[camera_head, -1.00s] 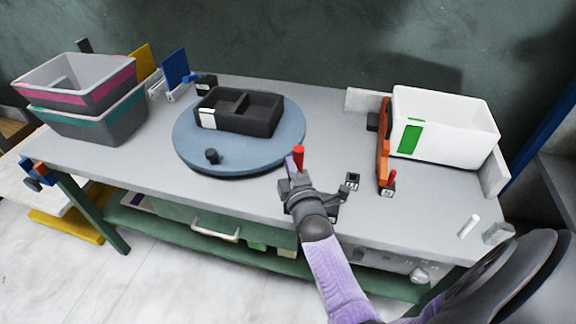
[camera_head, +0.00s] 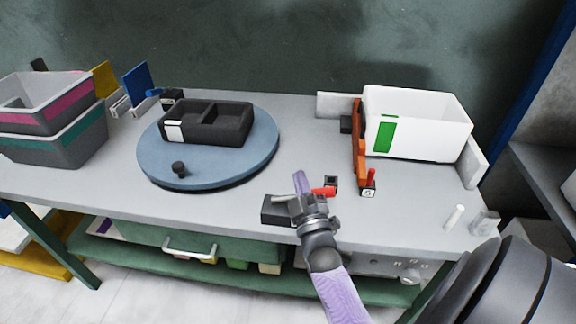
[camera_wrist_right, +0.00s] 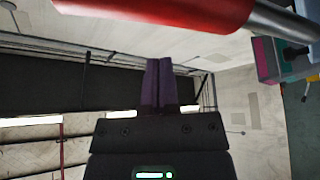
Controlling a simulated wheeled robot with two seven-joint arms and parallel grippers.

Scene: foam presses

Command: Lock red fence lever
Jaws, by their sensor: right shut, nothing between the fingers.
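A red lever (camera_head: 324,192) lies nearly flat beside my right gripper, pointing right toward a small dark block (camera_head: 331,181). Its dark base (camera_head: 277,211) shows to the left of the gripper, partly hidden by it. In the right wrist view, a large red handle (camera_wrist_right: 165,10) with a metal rod crosses the top, close to the camera. My right gripper (camera_head: 299,182) is shut and empty, with its purple fingers together; they also show in the wrist view (camera_wrist_right: 158,85). My left gripper is out of view.
A white bin (camera_head: 415,125) with a green label stands behind the orange fence. A blue turntable (camera_head: 205,180) carries a black divided tray (camera_head: 232,128). Stacked grey bins (camera_head: 50,140) stand at the left.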

